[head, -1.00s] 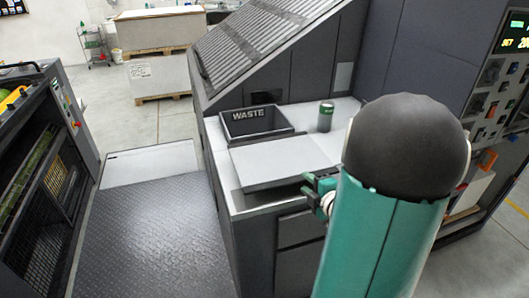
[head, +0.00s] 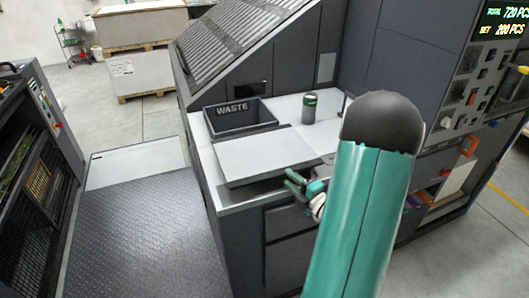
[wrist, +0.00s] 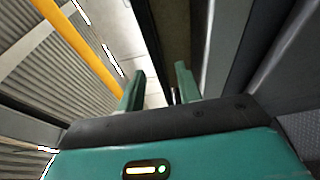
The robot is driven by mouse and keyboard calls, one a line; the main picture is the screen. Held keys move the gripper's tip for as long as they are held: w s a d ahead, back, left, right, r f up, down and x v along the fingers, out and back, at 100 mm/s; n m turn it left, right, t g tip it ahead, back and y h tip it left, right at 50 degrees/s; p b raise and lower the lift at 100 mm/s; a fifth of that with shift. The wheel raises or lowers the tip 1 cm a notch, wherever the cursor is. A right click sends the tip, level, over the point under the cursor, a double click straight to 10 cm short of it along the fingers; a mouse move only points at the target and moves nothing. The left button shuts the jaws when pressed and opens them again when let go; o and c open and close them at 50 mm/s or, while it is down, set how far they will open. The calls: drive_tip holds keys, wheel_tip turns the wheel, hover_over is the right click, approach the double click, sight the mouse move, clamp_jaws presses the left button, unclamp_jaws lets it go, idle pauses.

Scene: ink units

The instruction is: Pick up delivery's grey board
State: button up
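A flat light-grey board (head: 262,156) lies on the light top of the dark machine, in front of the WASTE bin, in the head view. My gripper (head: 293,181) is at the board's near right corner, close to the machine top's front edge. Whether it touches the board cannot be told. In the wrist view, the two green fingers (wrist: 160,88) stand apart with a gap between them, and nothing is clearly held. The board cannot be made out with certainty in the wrist view.
The black WASTE bin (head: 238,114) and a grey-green can (head: 309,108) stand behind the board. A control panel (head: 490,75) is at right. A dark metal floor plate (head: 130,235) lies left of the machine. A stacked pallet (head: 138,73) stands at the back.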

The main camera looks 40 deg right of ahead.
sight(284, 174)
drive_tip(key=w, duration=0.5)
drive_tip(key=shift+w+a+r, duration=0.1)
drive_tip(key=shift+a+r, duration=0.05)
clamp_jaws()
